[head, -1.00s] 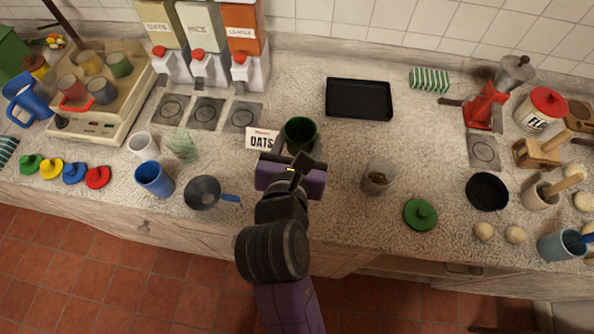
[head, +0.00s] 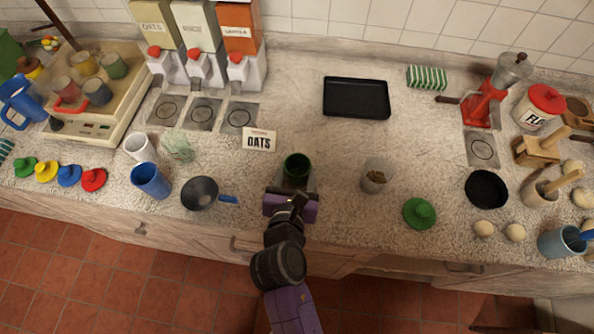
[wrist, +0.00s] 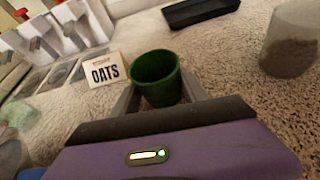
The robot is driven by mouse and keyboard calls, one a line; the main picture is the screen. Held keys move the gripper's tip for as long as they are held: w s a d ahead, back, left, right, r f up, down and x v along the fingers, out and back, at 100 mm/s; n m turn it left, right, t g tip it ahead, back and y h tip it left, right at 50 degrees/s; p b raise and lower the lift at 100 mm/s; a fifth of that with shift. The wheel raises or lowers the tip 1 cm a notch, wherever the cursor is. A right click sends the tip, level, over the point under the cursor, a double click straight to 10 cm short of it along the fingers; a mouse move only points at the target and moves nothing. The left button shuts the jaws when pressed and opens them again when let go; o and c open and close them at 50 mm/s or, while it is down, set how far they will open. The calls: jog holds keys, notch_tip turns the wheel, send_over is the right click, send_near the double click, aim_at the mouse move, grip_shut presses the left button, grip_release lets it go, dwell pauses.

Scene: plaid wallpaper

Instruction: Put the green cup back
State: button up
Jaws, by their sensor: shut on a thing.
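The green cup (head: 297,167) is upright near the middle front of the counter, with its open top facing up. My gripper (head: 294,184) reaches it from the front and is shut on it. The wrist view shows the green cup (wrist: 156,78) between my two fingers (wrist: 158,98), its lower part hidden behind my gripper. I cannot tell whether its base touches the counter. A white card reading OATS (head: 259,140) stands behind and to the left of the cup.
A glass with brown contents (head: 375,178) stands to the right, near a green lid (head: 419,213). A small pan (head: 200,193), a blue cup (head: 151,181) and a white cup (head: 140,148) are left. Dispensers (head: 195,60) and a black tray (head: 357,98) stand behind.

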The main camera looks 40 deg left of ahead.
jog(key=o, duration=1.4)
jog(key=shift+f, duration=0.1)
jog(key=shift+o, duration=0.2)
jog(key=shift+s+r, duration=0.1)
jog(key=shift+r, duration=0.1)
jog(key=v, duration=1.1)
jog(key=shift+s+d+r+b, duration=0.15)
jog(key=shift+s+d+b, duration=0.05)
jog(key=shift+s+b, duration=0.15)
